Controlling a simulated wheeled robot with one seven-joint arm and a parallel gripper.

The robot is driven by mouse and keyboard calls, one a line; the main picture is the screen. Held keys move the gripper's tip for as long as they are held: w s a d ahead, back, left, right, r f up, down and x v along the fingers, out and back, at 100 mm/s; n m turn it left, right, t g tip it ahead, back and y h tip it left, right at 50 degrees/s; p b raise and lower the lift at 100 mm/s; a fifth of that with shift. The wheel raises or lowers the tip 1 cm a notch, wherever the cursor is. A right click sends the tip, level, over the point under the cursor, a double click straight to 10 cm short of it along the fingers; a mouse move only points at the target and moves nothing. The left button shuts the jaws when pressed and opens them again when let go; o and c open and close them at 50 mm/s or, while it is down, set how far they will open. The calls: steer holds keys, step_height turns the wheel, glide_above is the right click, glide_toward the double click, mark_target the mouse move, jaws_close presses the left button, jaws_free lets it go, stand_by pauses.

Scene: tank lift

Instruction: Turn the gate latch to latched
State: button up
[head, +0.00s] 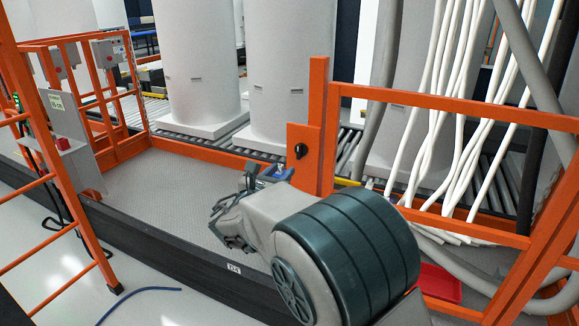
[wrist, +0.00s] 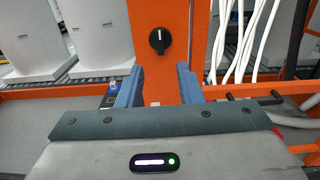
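The gate latch (head: 300,151) is a black round knob on an orange plate on the gate post. In the wrist view the latch knob (wrist: 160,41) faces me, with a white mark pointing upward. My gripper (head: 262,172) is in front of and below the knob in the head view. In the wrist view my gripper (wrist: 158,82) shows two blue fingers spread apart, with only the orange post (wrist: 172,82) behind the gap. The fingers are empty and the knob lies above and beyond their tips, apart from them.
Large white tanks (head: 290,75) stand on rollers at the back. A red tray (head: 440,283) lies low at the right.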

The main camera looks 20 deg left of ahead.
steer(key=s, duration=0.4)
steer(key=shift+s+a, duration=0.1)
steer(key=shift+a, duration=0.05)
steer(key=s+d+f+m+g+h, duration=0.1)
steer(key=d+m+g+h, duration=0.4)
steer(key=d, duration=1.1)
steer(key=s+d+f+m+g+h, duration=0.15)
steer(key=d+m+g, duration=0.35)
steer(key=d+m, duration=0.85)
steer(key=s+d+f+m+g+y, duration=0.2)
steer(key=s+d+m+y, duration=0.2)
steer(key=s+d+m, duration=0.2)
steer(key=s+d+f+m+g+y, duration=0.3)
steer(key=s+d+m, duration=0.3)
steer(key=s+m, duration=0.5)
steer(key=s, duration=0.2)
steer(key=shift+s+y, duration=0.3)
steer(key=shift+y, duration=0.05)
